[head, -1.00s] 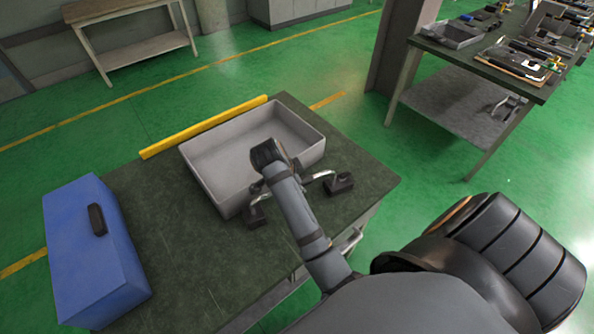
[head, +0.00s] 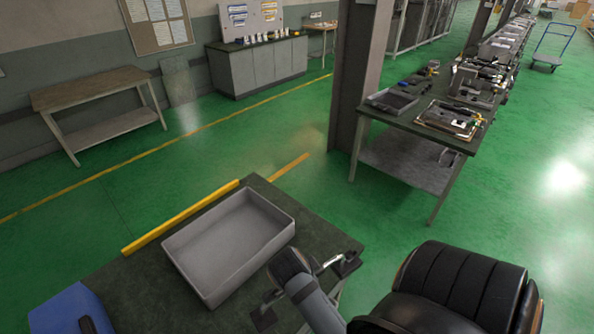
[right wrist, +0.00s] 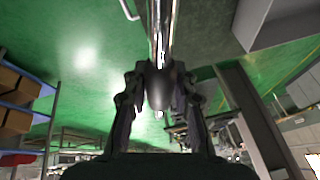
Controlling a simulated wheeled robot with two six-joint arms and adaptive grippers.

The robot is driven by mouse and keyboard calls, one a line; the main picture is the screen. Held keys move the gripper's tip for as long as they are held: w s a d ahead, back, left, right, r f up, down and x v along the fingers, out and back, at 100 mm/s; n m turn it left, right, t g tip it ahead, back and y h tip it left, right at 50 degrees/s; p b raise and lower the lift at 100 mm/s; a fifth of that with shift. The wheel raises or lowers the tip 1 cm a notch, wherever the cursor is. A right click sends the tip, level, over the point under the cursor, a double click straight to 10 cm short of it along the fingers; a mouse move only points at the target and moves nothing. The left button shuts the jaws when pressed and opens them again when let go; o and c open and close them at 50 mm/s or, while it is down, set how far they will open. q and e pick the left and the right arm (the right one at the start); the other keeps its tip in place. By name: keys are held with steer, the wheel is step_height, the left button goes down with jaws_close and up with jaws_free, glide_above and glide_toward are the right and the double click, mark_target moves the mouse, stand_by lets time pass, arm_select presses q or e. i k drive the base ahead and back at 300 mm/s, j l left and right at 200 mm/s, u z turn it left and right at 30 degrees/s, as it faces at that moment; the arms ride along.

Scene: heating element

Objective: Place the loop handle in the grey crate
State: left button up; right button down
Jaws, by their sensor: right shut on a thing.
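The grey crate (head: 183,263) stands upright on the dark green table at lower centre in the head view, and its inside looks empty. My right gripper (right wrist: 160,82) is shut on the loop handle (right wrist: 164,28), whose bright metal bar runs up between the dark fingers in the right wrist view. In the head view my wrist hides the middle of the loop handle (head: 331,263). Its metal rod and a dark end block show to the right of the wrist, right of the crate, near the table's edge. My left gripper is not in view.
A yellow bar (head: 182,216) lies along the table's far edge, behind the crate. A blue box (head: 62,313) is at the bottom left, partly cut off. Another bench (head: 405,175) with trays and tools stands to the right beside a pillar (head: 358,80).

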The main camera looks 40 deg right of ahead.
mark_target(243, 255)
steer(key=k+j, duration=0.1)
steer(key=j, duration=0.4)
steer(key=k+j, duration=0.1)
steer(key=j, duration=0.35)
steer(key=k+j, duration=0.1)
steer(key=j, duration=0.4)
